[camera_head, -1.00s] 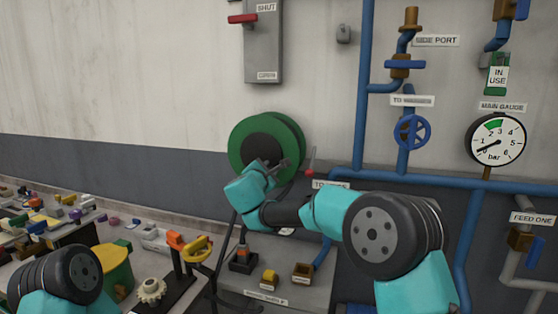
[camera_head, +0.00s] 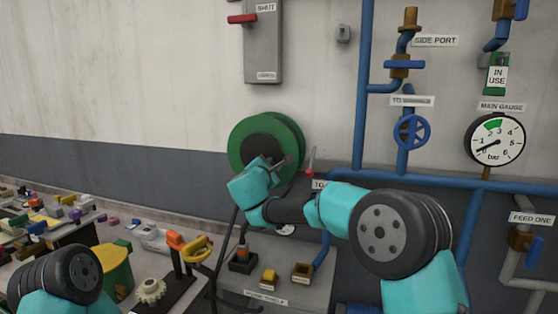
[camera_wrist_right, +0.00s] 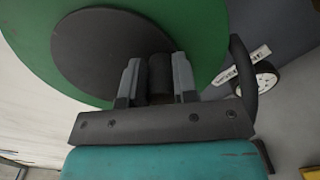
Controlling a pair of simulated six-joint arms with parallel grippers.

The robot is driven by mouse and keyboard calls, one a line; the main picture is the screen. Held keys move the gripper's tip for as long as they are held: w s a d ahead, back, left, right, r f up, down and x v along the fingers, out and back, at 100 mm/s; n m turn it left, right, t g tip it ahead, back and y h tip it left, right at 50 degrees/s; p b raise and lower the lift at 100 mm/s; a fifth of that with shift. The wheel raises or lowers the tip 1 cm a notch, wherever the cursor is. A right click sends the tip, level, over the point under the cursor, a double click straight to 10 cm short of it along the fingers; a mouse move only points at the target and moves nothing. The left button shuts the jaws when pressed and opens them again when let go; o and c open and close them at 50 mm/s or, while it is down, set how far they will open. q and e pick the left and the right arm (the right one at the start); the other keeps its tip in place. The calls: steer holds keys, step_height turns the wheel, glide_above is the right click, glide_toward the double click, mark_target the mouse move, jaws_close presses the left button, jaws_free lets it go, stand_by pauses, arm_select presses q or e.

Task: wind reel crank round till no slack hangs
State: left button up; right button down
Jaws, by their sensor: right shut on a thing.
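The green reel (camera_head: 245,132) with a dark hub stands against the wall in the middle of the head view. It fills the top of the right wrist view (camera_wrist_right: 205,40). My right gripper (camera_head: 284,162) is in front of the reel's lower right part. In the right wrist view its two grey fingers are shut on the dark crank handle (camera_wrist_right: 160,75), in front of the dark hub. A dark hose (camera_head: 234,222) hangs down below the reel, partly hidden by my right arm. Of my left arm only a rounded link shows at the lower left; its gripper is out of view.
A bench with many small coloured parts (camera_head: 68,200) runs along the left. A yellow-handled valve (camera_head: 197,247) and a white gear (camera_head: 150,290) stand near the front. Blue pipes (camera_head: 362,90) and a gauge (camera_head: 495,139) are at the right.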

steer(key=shift+s+d+r, duration=0.1)
steer(key=shift+d+r, duration=0.15)
steer(key=shift+r, duration=0.45)
steer(key=shift+a+r, duration=0.1)
steer(key=shift+r, duration=0.35)
steer(key=c, duration=1.3)
jaws_free()
steer(key=shift+r, duration=0.1)
steer(key=shift+c, duration=0.2)
steer(key=o, duration=0.5)
steer(key=shift+a, duration=0.15)
steer(key=shift+c, duration=0.2)
steer(key=shift+o, duration=1.4)
steer(key=shift+f, duration=0.2)
steer(key=shift+s, duration=0.1)
steer(key=v, duration=0.8)
steer(key=shift+s, duration=0.35)
